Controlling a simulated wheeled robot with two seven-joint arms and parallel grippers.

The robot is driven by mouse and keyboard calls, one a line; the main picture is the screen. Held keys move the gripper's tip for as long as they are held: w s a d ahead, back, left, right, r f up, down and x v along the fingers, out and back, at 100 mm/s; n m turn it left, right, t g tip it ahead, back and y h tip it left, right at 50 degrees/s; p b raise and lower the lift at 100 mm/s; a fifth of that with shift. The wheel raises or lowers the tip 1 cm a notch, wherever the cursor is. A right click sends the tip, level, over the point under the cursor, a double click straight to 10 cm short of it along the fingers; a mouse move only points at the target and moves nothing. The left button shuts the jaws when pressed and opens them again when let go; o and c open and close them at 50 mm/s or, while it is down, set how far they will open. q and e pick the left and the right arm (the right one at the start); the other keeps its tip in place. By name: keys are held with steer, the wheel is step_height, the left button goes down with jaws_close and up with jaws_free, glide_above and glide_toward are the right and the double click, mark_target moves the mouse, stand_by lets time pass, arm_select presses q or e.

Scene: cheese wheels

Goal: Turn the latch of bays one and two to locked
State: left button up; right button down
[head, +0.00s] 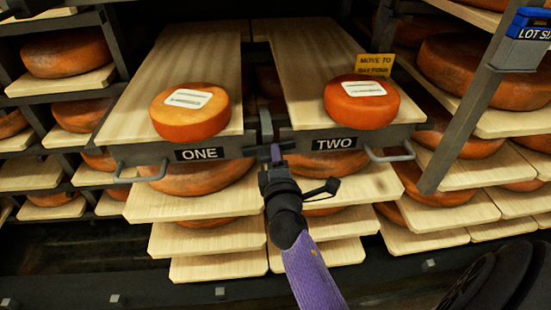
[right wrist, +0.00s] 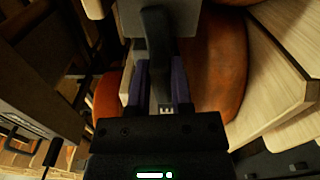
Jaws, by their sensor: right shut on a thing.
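Bay one (head: 200,153) and bay two (head: 334,143) are side-by-side pull-out boards with dark, labelled fronts. The dark latch lever (right wrist: 157,50) sits in the gap between them. My right gripper (head: 276,154) is at this gap, its purple fingers closed on the lever; in the right wrist view the gripper (right wrist: 159,85) has one finger on each side of it. The lever runs along the fingers in that view, against a grey plate (right wrist: 185,18). In the head view, the gripper and arm hide most of the latch, so its locked or unlocked position cannot be told. My left gripper is not in view.
An orange cheese wheel (head: 192,120) sits on board one and another (head: 361,110) on board two, before a yellow card (head: 375,65). Bar handles stick out at the left (head: 139,174) and right (head: 390,153). Shelves of cheese flank both sides.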

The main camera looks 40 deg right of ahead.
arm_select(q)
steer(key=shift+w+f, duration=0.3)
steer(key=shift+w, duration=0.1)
arm_select(e)
steer(key=shift+f+m, duration=0.2)
steer(key=shift+m, duration=0.6)
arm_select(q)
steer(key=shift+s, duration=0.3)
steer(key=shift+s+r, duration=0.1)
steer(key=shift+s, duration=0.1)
arm_select(e)
steer(key=c, duration=0.5)
jaws_free()
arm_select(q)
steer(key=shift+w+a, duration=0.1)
arm_select(e)
steer(key=shift+s, duration=0.1)
